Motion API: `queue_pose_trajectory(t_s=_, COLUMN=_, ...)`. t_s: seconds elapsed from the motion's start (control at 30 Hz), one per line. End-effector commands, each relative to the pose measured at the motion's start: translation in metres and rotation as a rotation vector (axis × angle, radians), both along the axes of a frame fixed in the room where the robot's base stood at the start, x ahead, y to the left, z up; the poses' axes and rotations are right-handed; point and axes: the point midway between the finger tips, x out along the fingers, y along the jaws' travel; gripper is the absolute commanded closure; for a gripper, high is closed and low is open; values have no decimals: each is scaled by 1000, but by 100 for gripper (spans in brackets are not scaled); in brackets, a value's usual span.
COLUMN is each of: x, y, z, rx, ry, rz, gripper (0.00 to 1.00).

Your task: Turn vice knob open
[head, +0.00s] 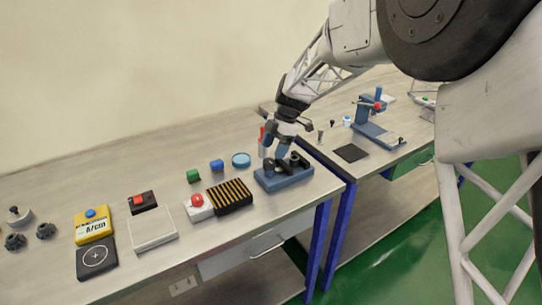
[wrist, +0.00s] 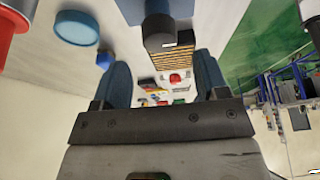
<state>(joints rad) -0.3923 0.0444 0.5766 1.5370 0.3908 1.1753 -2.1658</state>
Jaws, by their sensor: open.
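The vice is a blue block (head: 284,181) with dark parts on top, near the right end of the near table. In the wrist view its blue body (wrist: 168,7) is at the top edge, with a dark round knob (wrist: 160,40) sticking out towards me. My gripper (head: 275,158) is at the vice, pointing down at it. In the wrist view my gripper's (wrist: 163,65) blue fingers are open, one on each side of the picture, with nothing held. The knob appears between and just beyond the fingertips. Whether a finger touches it I cannot tell.
A black and yellow striped block (head: 230,196) and a red button box (head: 198,206) stand left of the vice. A blue disc (head: 241,159) and a red-topped cylinder (wrist: 12,28) are close behind. A second table holds a blue stand (head: 372,125) to the right.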

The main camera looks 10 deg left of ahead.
Motion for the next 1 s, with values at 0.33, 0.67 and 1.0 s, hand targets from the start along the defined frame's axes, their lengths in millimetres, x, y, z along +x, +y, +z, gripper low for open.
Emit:
queue_pose_trajectory(t_s=0.33, x=7, y=-7, z=22, rx=-1, ry=1, rz=0, gripper=33)
queue_pose_trajectory(t_s=0.67, x=7, y=-7, z=23, rx=-2, ry=0, rz=-1, gripper=33)
queue_pose_trajectory(t_s=1.0, x=-9, y=-38, z=45, rx=-46, ry=0, rz=-140, gripper=33)
